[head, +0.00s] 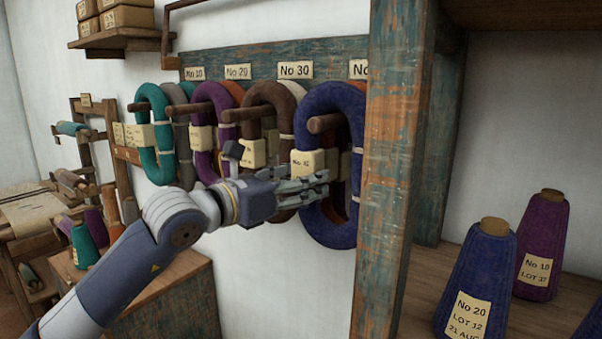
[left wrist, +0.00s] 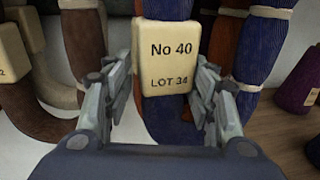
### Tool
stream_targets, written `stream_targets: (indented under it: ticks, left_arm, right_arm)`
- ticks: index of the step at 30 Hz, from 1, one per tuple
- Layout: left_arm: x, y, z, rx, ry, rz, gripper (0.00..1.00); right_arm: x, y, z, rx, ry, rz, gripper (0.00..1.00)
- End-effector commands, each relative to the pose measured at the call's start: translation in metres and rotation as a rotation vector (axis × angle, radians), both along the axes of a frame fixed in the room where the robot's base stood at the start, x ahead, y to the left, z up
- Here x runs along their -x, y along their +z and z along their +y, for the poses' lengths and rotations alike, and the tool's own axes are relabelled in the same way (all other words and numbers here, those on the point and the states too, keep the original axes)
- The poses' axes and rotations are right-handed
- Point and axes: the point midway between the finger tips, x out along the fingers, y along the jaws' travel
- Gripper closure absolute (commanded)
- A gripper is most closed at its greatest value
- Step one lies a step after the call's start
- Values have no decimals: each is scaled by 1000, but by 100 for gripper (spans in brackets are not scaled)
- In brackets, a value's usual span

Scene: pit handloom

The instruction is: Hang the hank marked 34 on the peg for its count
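A dark blue hank (head: 335,99) hangs on the rightmost visible peg (head: 327,123) of the rack. Its cream tag reads No 40, LOT 34 in the left wrist view (left wrist: 168,60). My left gripper (head: 318,184) is in front of this hank at tag height. Its two fingers (left wrist: 166,88) are spread on either side of the tag; I cannot tell whether they touch it. The board sign above this hank (head: 358,69) shows only "No", its number hidden by the post. My right gripper is not in view.
Signs No 10 (head: 194,73), No 20 (head: 237,71) and No 30 (head: 295,69) mark pegs with teal, purple and brown hanks. A painted post (head: 385,160) stands close right. Beyond it, a shelf holds a blue cone (head: 480,275) and a purple cone (head: 541,245).

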Motion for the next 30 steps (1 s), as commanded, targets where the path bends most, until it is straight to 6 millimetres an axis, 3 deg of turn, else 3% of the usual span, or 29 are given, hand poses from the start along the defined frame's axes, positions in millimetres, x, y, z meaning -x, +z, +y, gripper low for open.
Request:
stream_targets:
  ticks: [14,30]
  left_arm:
    - [6,8,7,10,1,-11,37]
    - [71,6,80,8,2,-9,37]
  right_arm:
    - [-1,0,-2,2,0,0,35]
    - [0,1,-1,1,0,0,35]
